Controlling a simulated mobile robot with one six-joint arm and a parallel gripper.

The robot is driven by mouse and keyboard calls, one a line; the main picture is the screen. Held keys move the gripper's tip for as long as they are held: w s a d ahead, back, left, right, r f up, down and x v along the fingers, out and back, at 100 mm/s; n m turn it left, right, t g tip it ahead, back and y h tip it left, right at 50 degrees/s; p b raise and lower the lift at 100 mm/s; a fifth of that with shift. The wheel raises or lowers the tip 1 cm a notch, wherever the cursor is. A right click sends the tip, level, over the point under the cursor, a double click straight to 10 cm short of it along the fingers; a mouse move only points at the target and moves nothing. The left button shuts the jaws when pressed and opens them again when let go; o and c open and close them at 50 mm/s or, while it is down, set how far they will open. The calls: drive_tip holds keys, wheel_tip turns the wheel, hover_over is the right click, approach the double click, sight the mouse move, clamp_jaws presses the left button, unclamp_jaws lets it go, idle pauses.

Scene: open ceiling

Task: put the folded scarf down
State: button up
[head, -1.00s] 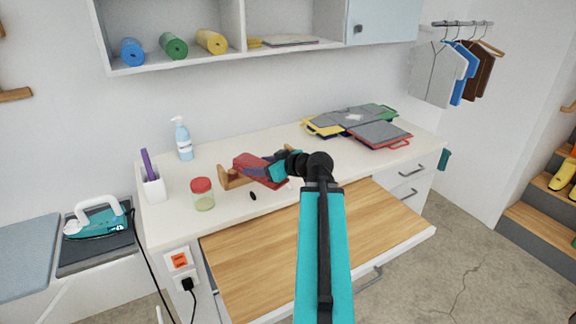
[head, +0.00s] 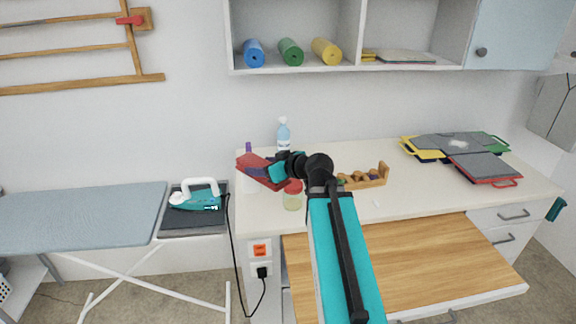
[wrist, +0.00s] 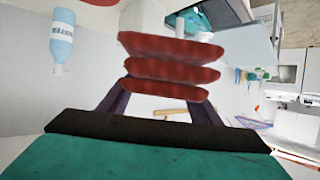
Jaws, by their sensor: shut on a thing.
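The folded scarf (head: 250,161) is red and held up in the air over the left end of the white counter (head: 420,196). In the wrist view the scarf (wrist: 170,68) shows as several stacked red layers between the dark fingers. My gripper (head: 262,172) is shut on it. In the head view the scarf is in front of the pen cup, with only a purple tip showing above it. It appears clear of the counter top, though the gap below it is hard to judge.
A spray bottle (head: 283,138) and red-lidded jar (head: 292,196) stand close to my gripper. An ironing board (head: 80,215) with an iron (head: 195,198) is left. The pulled-out wooden board (head: 400,262) is bare.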

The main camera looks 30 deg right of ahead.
drive_tip(key=w+a+r+m+h+p, duration=0.1)
drive_tip(key=w+a+r+m+h, duration=0.1)
drive_tip(key=a, duration=0.5)
drive_tip(key=w+a+r+m+t+h+p, duration=0.1)
drive_tip(key=w+a+r+h+p, duration=0.1)
drive_tip(key=w+a+r, duration=0.2)
drive_tip(key=shift+w+a+r+m, duration=0.4)
drive_tip(key=shift+a+r, duration=0.95)
drive_tip(key=shift+r, duration=0.35)
